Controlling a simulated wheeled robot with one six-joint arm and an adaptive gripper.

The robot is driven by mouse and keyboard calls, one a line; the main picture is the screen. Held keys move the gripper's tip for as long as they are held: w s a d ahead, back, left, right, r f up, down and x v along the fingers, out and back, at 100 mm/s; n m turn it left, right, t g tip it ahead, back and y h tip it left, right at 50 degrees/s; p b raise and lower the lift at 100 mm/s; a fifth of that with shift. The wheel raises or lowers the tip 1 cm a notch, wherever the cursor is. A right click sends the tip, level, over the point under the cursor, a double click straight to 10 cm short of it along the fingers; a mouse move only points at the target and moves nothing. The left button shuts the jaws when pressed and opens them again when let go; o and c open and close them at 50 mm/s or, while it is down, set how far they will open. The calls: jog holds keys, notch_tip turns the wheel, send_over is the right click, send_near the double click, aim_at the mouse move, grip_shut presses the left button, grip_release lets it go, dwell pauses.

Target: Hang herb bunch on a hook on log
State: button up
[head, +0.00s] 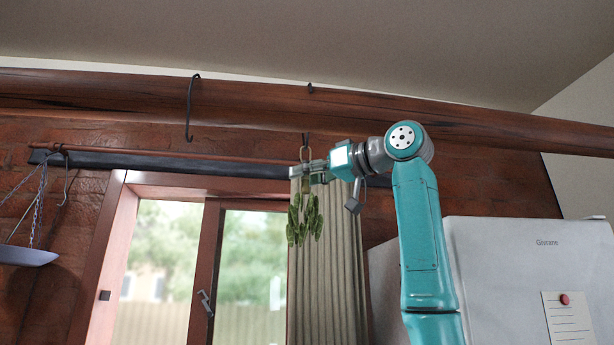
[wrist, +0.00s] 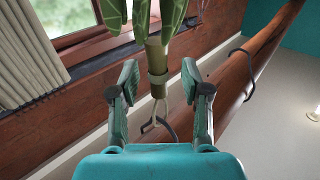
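The herb bunch (head: 303,220) hangs leaves down in front of the curtain edge, below the log (head: 240,105). In the wrist view its green leaves are at the top, and its tied stem (wrist: 156,62) lies between my gripper's fingers. A pale loop (wrist: 159,108) at the stem's end meets the curved lower end of a dark hook (wrist: 162,128); it appears to be around the hook. My gripper (wrist: 160,75) is open, with visible gaps on both sides of the stem. In the head view my gripper (head: 312,172) is just above the leaves, partly covering the stem.
A second dark hook (head: 190,108) hangs free on the log to the left. A hanging scale pan (head: 25,255) is at far left. Below are a glass door (head: 165,260) and a curtain (head: 340,265). A white fridge (head: 500,270) stands at right.

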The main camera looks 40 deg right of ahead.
jog(key=s+d, duration=0.2)
jog(key=s, duration=0.9)
jog(key=shift+s, duration=0.4)
jog(key=shift+d, duration=0.15)
